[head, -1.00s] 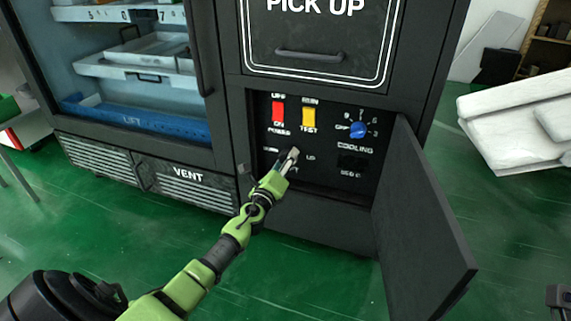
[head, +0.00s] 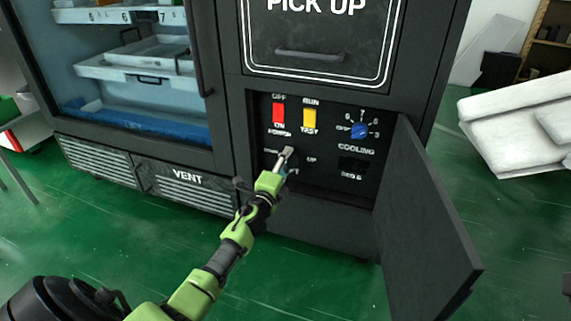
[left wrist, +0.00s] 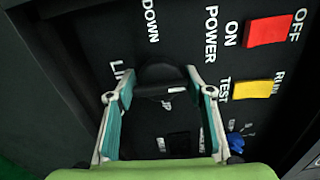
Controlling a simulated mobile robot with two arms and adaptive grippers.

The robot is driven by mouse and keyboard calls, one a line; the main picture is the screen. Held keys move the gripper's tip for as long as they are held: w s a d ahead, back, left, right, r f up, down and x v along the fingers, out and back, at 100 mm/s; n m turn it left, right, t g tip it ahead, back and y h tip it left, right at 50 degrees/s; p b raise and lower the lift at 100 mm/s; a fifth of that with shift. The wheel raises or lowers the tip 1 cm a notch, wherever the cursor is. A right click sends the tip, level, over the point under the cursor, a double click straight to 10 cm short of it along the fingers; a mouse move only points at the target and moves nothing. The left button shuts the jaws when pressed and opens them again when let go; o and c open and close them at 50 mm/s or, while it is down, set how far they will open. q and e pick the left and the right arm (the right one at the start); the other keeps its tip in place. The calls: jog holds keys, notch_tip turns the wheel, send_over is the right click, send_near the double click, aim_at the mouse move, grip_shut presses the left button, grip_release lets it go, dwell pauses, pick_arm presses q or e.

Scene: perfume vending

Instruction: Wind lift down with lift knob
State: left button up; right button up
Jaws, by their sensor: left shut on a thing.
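The lift knob (left wrist: 158,78) is a dark round knob on the black control panel (left wrist: 95,30), below the DOWN lettering in the left wrist view. My left gripper (left wrist: 160,92) is shut on it, with one finger on each side. In the head view my left gripper (head: 286,156) reaches the panel's lower left and hides most of the knob. The blue lift (head: 140,131) is at the bottom inside the glass cabinet, partly hidden by the lower frame. My right gripper is not in view.
A red power switch (head: 279,114), a yellow switch (head: 309,119) and a blue cooling dial (head: 359,131) sit around the knob. The open panel door (head: 425,220) stands to the right. Green floor in front is clear.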

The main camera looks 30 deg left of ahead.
pick_arm(q)
jog(key=shift+c, duration=0.2)
jog(key=o, duration=1.1)
jog(key=shift+o, duration=0.2)
jog(key=v, duration=1.2)
